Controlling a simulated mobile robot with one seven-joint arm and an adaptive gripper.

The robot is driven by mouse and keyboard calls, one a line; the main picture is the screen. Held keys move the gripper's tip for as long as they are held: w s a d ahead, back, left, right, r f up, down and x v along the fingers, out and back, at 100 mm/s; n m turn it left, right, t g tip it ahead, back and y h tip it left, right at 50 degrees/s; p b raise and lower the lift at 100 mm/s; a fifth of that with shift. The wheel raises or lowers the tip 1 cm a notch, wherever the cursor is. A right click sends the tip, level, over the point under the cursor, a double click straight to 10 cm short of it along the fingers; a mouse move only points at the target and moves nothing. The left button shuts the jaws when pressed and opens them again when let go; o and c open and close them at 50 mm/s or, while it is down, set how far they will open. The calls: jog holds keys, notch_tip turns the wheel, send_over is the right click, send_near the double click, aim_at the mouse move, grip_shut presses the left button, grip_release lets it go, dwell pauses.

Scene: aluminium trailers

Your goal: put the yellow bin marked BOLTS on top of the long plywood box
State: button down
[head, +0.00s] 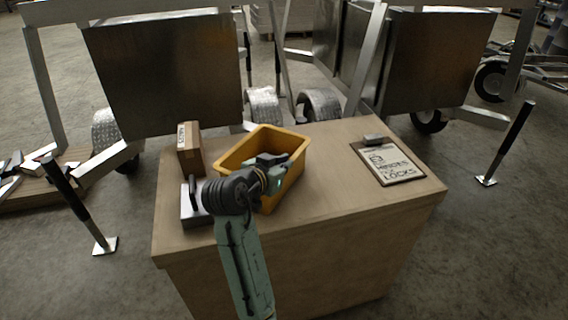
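The yellow bin (233,151) is open-topped and looks empty where I can see into it. It appears to rest on the wide tan, wood-coloured box (340,220), left of its middle; I cannot tell if this is the long plywood box. No BOLTS marking shows. My gripper (277,163) is over the near part of the bin and covers some of its inside and rim. Its fingertips are too small and overlapped to show whether they are open, or touch the bin.
A small brown carton (189,152) and a dark-handled metal block (194,205) stand left of the bin. A clipboard (388,161) reading HINGES and LOCKS lies at the right. The top between bin and clipboard is clear. Trailers (165,75) stand behind.

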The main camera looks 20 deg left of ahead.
jog(key=shift+r, duration=0.1)
jog(key=c, duration=2.3)
grip_release()
jog(key=o, duration=0.5)
